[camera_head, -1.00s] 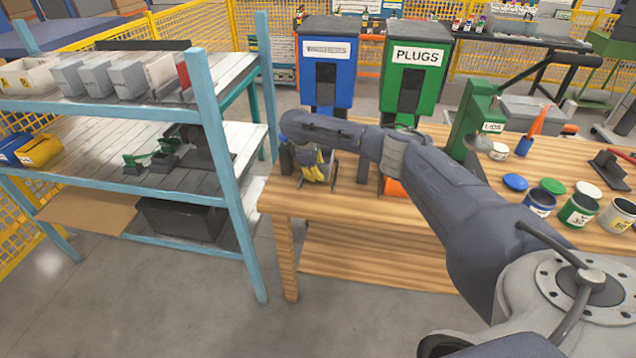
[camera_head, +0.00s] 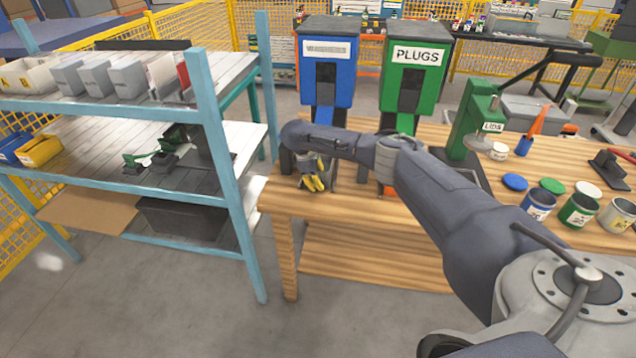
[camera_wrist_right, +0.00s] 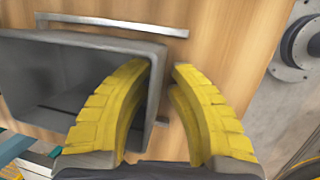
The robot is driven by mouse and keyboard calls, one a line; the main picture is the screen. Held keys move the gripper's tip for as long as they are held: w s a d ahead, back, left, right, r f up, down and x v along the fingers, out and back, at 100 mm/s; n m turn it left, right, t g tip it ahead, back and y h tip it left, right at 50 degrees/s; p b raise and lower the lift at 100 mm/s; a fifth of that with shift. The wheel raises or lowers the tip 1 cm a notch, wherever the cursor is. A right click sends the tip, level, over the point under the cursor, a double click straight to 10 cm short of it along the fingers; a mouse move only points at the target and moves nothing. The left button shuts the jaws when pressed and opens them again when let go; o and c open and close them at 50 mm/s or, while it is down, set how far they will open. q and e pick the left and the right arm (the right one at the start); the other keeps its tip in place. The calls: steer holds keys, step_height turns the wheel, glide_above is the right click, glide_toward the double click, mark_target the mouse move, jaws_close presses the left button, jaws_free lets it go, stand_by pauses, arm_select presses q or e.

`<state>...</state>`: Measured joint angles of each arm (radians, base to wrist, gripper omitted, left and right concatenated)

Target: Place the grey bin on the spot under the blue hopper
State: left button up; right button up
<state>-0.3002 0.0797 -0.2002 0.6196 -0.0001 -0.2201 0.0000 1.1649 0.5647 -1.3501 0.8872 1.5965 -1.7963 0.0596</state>
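The blue hopper (camera_head: 328,78) stands at the back left of the wooden table, beside the green PLUGS hopper (camera_head: 412,72). The grey bin (camera_wrist_right: 75,42) fills the left of the right wrist view, its open mouth toward the camera. My right gripper (camera_head: 316,182) is low over the table's left end, in front of the blue hopper. A grey strip (camera_wrist_right: 112,22) on the table lies just beyond the bin. My forearm hides much below the hoppers. My left gripper is not in view.
A blue-framed shelf (camera_head: 225,165) with bins stands close to the table's left edge. A green LIDS press (camera_head: 472,122) and several paint cans (camera_head: 579,208) are on the table (camera_head: 380,225) to the right. Its front edge is clear.

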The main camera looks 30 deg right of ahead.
steer(key=shift+o, duration=0.8)
steer(key=shift+r, duration=0.1)
